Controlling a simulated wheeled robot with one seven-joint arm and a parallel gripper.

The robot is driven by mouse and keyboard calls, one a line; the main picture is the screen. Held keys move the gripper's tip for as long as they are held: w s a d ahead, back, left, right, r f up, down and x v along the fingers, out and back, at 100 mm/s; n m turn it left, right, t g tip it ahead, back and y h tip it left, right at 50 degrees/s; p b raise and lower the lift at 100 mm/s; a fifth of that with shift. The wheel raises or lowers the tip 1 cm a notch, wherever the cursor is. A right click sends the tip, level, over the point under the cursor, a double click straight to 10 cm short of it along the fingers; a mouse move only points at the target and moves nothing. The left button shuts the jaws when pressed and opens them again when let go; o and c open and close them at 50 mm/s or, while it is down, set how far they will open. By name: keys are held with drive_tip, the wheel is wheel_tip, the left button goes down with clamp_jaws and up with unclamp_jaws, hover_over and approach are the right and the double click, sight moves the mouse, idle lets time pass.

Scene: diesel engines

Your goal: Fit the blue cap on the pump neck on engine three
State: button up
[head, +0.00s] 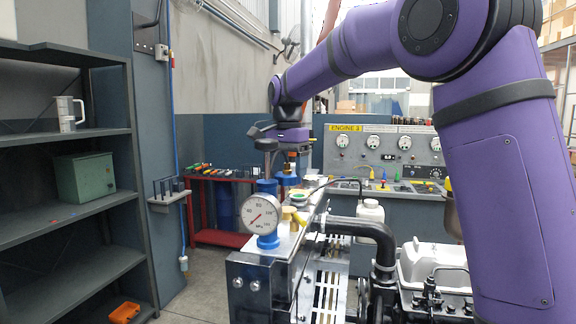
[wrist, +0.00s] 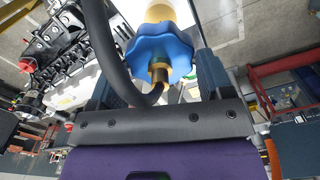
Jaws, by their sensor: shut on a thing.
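In the wrist view a blue cap (wrist: 160,52) with a lobed rim and a brass stem (wrist: 160,75) sits between the fingers of my gripper (wrist: 158,72), which is shut on it. A dark hose crosses close to the left finger. A pale yellow rounded part (wrist: 162,12) shows beyond the cap; I cannot tell whether they touch or whether it is the pump neck. In the head view my gripper (head: 291,158) points down above the engine's far end, with the blue cap (head: 287,180) below it. The pump neck is not clearly visible there.
A pressure gauge (head: 262,215) on a blue base stands on the near end of the engine. Black pipework (head: 378,245) and a white tank (head: 430,262) lie to the right. The console signed ENGINE 3 (head: 346,128) is behind. A grey shelf (head: 70,210) stands left.

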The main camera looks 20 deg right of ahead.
drive_tip(key=shift+f, duration=3.2)
drive_tip(key=shift+f, duration=0.7)
drive_tip(key=m, duration=0.5)
drive_tip(key=shift+f+m, duration=0.15)
drive_tip(key=shift+m, duration=0.15)
drive_tip(key=m, duration=0.5)
drive_tip(key=shift+f, duration=0.1)
drive_tip(key=m, duration=0.5)
drive_tip(key=shift+f, duration=0.1)
drive_tip(key=m, duration=0.6)
drive_tip(key=shift+f, duration=0.1)
